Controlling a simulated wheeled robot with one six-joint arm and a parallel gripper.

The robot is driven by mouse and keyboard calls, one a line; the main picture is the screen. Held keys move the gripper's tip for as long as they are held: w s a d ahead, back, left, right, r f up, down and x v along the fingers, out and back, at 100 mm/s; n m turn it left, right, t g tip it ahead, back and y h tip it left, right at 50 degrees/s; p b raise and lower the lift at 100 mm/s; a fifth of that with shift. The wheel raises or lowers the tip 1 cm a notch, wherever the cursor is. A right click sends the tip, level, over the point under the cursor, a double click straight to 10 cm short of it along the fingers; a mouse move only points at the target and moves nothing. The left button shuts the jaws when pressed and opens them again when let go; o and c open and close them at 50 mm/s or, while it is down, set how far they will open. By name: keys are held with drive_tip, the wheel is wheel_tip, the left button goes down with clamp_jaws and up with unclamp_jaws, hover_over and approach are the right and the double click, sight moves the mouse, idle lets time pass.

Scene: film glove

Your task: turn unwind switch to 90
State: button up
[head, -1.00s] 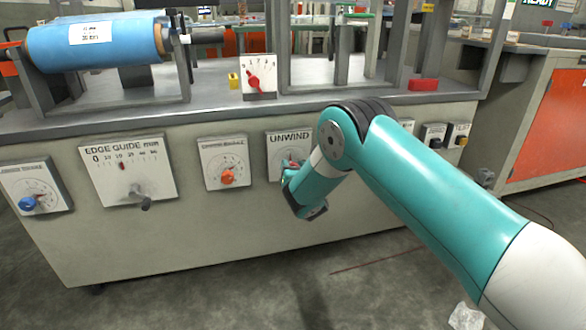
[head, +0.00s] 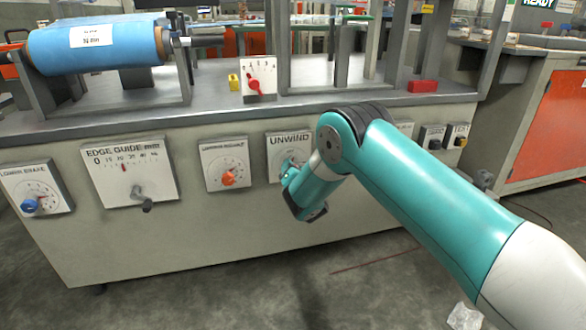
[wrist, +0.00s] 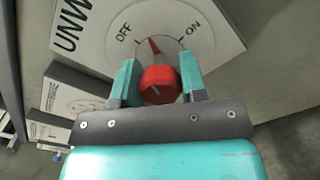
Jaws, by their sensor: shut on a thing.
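The unwind switch (wrist: 159,82) is a red knob on a white plate marked OFF and ON. In the wrist view its pointer stands between the two marks, nearer OFF. My gripper (wrist: 157,84) is shut on the knob, one teal finger on each side. In the head view the UNWIND panel (head: 289,140) is on the machine's front. My wrist and arm hide most of its dial and the knob there.
Left of the unwind panel are an orange knob (head: 229,177), the edge guide crank (head: 147,205) and a blue knob (head: 29,205). Small switches (head: 433,137) sit to the right. The floor in front is mostly clear.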

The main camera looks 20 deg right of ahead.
drive_tip(key=m, duration=0.6)
drive_tip(key=shift+m, duration=0.3)
drive_tip(key=m+b, duration=0.1)
drive_tip(key=m, duration=0.5)
drive_tip(key=shift+f, duration=0.15)
drive_tip(key=shift+m, duration=0.3)
drive_tip(key=o, duration=0.9)
drive_tip(key=shift+s, duration=0.1)
drive_tip(key=s+b, duration=1.4)
drive_tip(key=s, duration=0.3)
drive_tip(key=shift+s+b, duration=0.15)
drive_tip(key=shift+b, duration=0.25)
